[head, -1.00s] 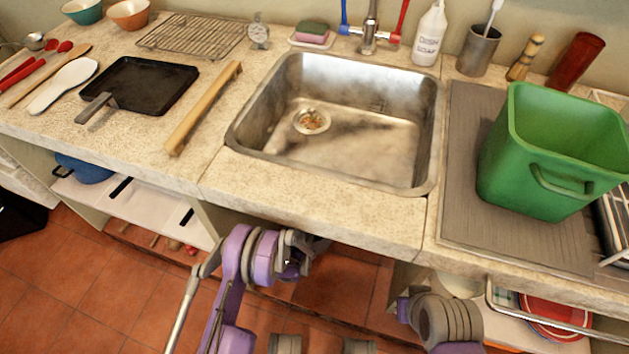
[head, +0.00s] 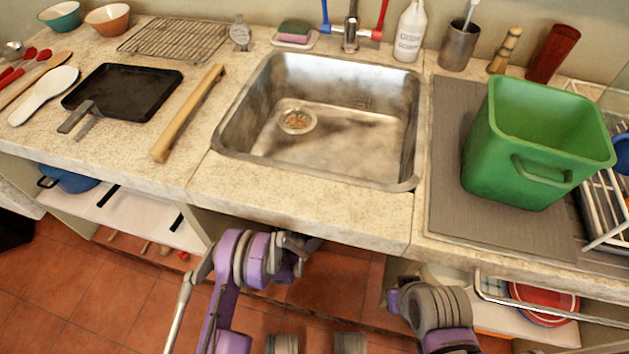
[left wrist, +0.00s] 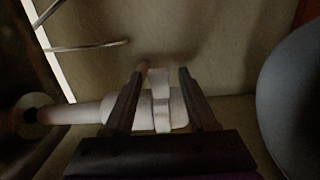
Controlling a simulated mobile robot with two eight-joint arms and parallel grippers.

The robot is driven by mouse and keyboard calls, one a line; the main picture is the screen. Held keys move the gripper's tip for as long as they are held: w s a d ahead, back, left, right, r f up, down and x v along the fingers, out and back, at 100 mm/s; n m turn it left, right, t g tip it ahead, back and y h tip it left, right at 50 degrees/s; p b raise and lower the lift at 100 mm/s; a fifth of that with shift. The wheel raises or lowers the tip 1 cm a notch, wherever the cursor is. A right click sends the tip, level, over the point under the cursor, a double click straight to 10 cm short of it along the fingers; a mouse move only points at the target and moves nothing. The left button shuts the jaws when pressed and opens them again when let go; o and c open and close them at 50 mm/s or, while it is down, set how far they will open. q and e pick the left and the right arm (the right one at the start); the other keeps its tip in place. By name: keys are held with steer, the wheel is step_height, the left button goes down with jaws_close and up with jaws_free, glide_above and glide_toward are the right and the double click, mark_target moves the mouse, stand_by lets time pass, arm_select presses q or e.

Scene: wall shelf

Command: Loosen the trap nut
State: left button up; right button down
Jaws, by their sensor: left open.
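In the left wrist view, a pale pipe (left wrist: 85,113) runs sideways in the dim space under the counter. A whitish ridged piece (left wrist: 161,88), likely the trap nut, shows between the fingers of my left gripper (left wrist: 164,74). The gripper is open, with one dark finger on each side of this piece; I cannot tell if either touches it. In the head view the counter hides my left gripper, and only its purple and grey arm shows reaching under the front edge. My right arm shows at the lower right, but its gripper is not in view.
A steel sink (head: 330,170) is set in the counter above. A green bin (head: 515,165) stands on a grey mat right of it. In the left wrist view, a large rounded grey object (left wrist: 292,100) is close on the right and a curved metal rod (left wrist: 90,46) is at upper left.

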arm_select(q)
steer(key=b+v, duration=0.3)
steer(key=v, duration=0.7)
steer(key=shift+s, duration=0.1)
stand_by(0.3)
